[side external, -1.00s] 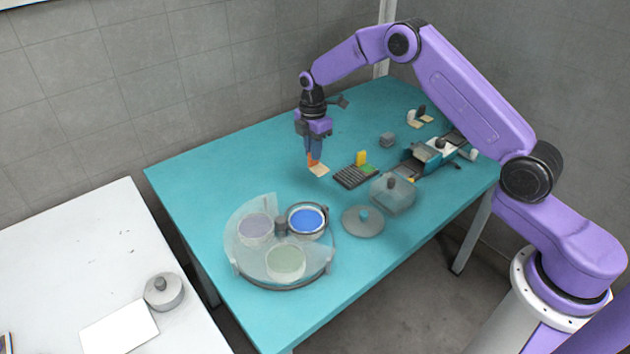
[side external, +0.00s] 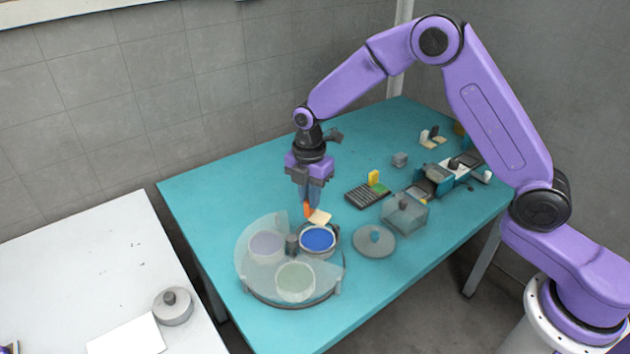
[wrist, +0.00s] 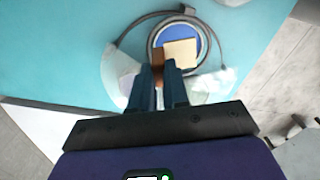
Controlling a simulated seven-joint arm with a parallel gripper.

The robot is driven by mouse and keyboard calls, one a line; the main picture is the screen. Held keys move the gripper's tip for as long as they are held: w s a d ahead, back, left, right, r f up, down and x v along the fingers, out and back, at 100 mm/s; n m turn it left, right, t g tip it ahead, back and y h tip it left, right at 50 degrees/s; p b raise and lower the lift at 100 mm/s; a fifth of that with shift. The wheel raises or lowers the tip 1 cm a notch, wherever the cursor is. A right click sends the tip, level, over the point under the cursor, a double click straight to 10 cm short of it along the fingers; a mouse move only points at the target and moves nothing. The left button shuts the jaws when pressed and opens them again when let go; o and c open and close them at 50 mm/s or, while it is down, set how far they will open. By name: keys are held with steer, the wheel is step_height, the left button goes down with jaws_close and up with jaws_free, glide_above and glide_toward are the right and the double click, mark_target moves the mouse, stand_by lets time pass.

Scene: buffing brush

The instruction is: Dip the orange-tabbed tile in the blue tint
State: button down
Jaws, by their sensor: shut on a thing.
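My gripper (side external: 307,203) points down and is shut on the orange tab (side external: 307,211) of a pale cream tile (side external: 321,217). The tile sticks out from the fingertips, just above the far side of the blue tint (side external: 318,239) in its round pot. In the wrist view, the fingers (wrist: 159,73) hold the brown-orange tab, and the tile (wrist: 181,52) covers part of the blue tint (wrist: 164,39). A gap between tile and tint shows in the side view; its exact height is unclear. The blue pot is uncovered on the round turntable (side external: 290,303).
A clear cover lies over the mauve pot (side external: 267,246) and pale green pot (side external: 295,281). A dark rack (side external: 366,196) and clear box (side external: 404,214) stand farther right. The left teal tabletop is clear.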

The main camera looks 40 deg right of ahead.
mark_target(310, 218)
steer(key=shift+s+a+r+n, duration=0.1)
steer(key=shift+s+a+n, duration=0.2)
steer(key=shift+s+a, duration=0.3)
steer(key=shift+s+d, duration=0.1)
steer(key=shift+s, duration=0.05)
steer(key=shift+f, duration=1.7)
steer(key=shift+f, duration=1.9)
steer(key=shift+r, duration=0.2)
stand_by(1.6)
steer(key=shift+r, duration=1.6)
